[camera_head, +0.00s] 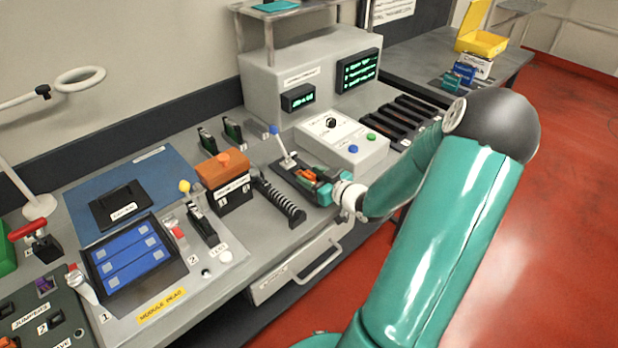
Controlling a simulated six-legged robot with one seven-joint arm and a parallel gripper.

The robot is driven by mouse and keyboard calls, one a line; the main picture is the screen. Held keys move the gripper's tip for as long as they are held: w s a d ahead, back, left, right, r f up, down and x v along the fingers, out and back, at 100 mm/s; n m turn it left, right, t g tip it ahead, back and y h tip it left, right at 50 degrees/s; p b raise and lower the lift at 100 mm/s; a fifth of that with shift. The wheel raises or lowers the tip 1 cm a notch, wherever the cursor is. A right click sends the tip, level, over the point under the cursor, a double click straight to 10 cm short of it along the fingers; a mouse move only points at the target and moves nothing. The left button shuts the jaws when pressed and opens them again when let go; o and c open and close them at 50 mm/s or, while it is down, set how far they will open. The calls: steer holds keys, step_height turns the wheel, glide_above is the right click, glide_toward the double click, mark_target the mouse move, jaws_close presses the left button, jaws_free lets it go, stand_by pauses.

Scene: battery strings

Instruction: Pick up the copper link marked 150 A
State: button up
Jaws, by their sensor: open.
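My gripper (322,185) is in the middle of the view, at the right end of a small dark tray (288,178) on the bench. Small orange, copper-coloured pieces (308,173) show in the tray, right by my gripper's fingertips. The 150 A marking is too small to read, so I cannot tell which piece bears it. My gripper is open. Its fingers partly cover the tray's right end, and I cannot tell whether they touch anything.
A blue-handled lever (280,145) rises behind the tray. A black coiled part (279,200) and an orange-topped block (224,178) stand to the left. A control box with buttons (342,141) stands behind right. A drawer handle (318,262) juts out at the front.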

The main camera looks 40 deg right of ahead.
jaws_close()
steer(key=shift+r, duration=0.1)
